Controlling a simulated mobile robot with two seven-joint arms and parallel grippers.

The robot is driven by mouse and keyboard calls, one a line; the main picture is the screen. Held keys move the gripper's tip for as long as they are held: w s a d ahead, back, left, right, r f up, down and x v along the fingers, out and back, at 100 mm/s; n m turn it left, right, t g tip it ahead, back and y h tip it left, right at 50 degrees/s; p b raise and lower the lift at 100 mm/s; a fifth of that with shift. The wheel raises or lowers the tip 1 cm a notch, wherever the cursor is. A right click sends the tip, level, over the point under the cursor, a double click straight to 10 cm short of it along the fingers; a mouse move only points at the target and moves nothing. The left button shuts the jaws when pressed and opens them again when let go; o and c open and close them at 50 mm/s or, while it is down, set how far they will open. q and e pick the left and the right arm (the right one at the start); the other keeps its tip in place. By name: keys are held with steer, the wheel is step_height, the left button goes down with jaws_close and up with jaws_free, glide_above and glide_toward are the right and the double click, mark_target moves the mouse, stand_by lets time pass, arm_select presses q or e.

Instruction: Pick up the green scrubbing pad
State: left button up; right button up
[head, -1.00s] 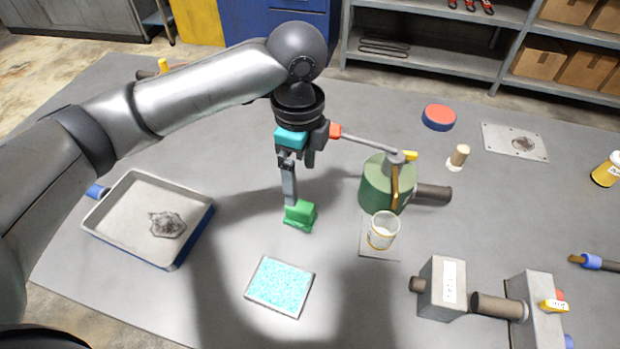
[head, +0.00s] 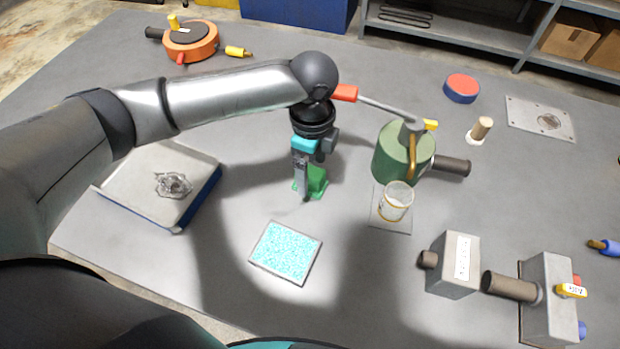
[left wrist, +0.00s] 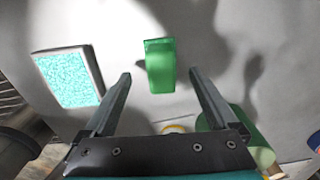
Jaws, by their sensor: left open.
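The green scrubbing pad (head: 316,181) is a small green block on the grey table, partly hidden behind my left gripper in the head view. In the left wrist view the pad (left wrist: 160,66) lies ahead, between the two fingers and clear of both. My left gripper (head: 303,192) points down at the pad, open and empty; its spread fingers also show in the left wrist view (left wrist: 160,74). Whether a finger touches the pad cannot be told from the head view. My right gripper is not in view.
A cyan-speckled tray (head: 286,252) lies nearer than the pad. A metal pan (head: 125,170) is at left. A green canister (head: 392,150) and a white cup (head: 396,200) stand close at right. A red-handled tool (head: 375,103) reaches from behind my arm to the canister.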

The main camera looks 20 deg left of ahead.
mark_target(310, 171)
arm_select(q)
steer(key=f, duration=0.3)
steer(key=shift+w+a+f+b, duration=0.1)
steer(key=shift+a+f+b, duration=0.1)
steer(key=shift+f+b, duration=0.15)
jaws_close()
stand_by(0.4)
